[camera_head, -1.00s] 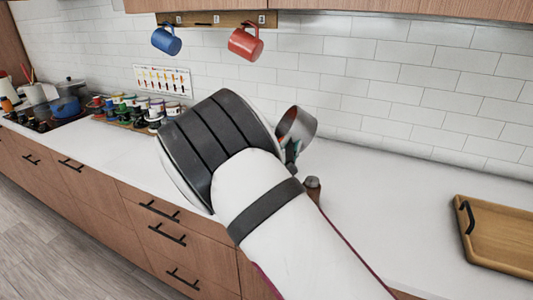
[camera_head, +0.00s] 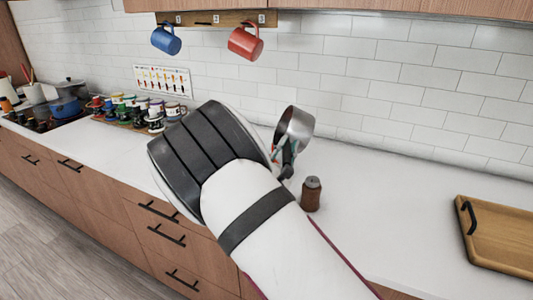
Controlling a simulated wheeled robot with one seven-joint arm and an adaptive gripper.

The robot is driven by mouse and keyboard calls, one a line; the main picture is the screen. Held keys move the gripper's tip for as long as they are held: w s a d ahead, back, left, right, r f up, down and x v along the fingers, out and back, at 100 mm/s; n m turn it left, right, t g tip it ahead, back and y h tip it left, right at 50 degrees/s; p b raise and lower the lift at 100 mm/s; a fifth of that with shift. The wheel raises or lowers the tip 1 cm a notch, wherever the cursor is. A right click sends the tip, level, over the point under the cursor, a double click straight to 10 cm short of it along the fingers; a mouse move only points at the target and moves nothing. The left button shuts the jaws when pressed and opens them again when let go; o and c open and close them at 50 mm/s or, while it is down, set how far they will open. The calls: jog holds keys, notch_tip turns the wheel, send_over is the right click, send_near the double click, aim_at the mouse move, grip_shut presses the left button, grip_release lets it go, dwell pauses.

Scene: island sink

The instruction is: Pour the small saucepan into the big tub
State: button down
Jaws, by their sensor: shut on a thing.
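A small steel saucepan (camera_head: 294,127) shows just right of my arm's wrist, above the counter. It is tilted, with its open mouth turned toward the upper right; I cannot see inside it well. My gripper (camera_head: 285,158) is mostly hidden behind my own arm. Its visible part is at the saucepan's lower side, and it is shut on the saucepan. No big tub shows in this view; my arm covers part of the counter.
A brown wooden shaker (camera_head: 311,194) stands close right of my arm. A wooden tray (camera_head: 500,240) lies at the right. Several cups (camera_head: 140,108) and a blue pot (camera_head: 64,107) stand at the left. Blue (camera_head: 166,40) and red (camera_head: 244,42) mugs hang above. The counter between shaker and tray is clear.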

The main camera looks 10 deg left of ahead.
jog(key=shift+a+r+n+t+y, duration=0.25)
jog(key=shift+a+n+t+y, duration=0.2)
jog(key=shift+n, duration=0.45)
jog(key=shift+s+a+r+n+t+y, duration=0.1)
jog(key=shift+a+n+t+y, duration=0.2)
jog(key=shift+a+n, duration=0.3)
jog(key=shift+s+a+r+n+t+y, duration=0.15)
jog(key=shift+a+n+y, duration=0.1)
jog(key=shift+a+n, duration=0.35)
jog(key=shift+a+f+n+t+y, duration=0.15)
jog(key=shift+f+n+y, duration=0.2)
jog(key=shift+n, duration=0.25)
jog(key=shift+a+f+n+t+y, duration=0.15)
jog(key=shift+f+n+y, duration=0.2)
jog(key=shift+n, duration=0.25)
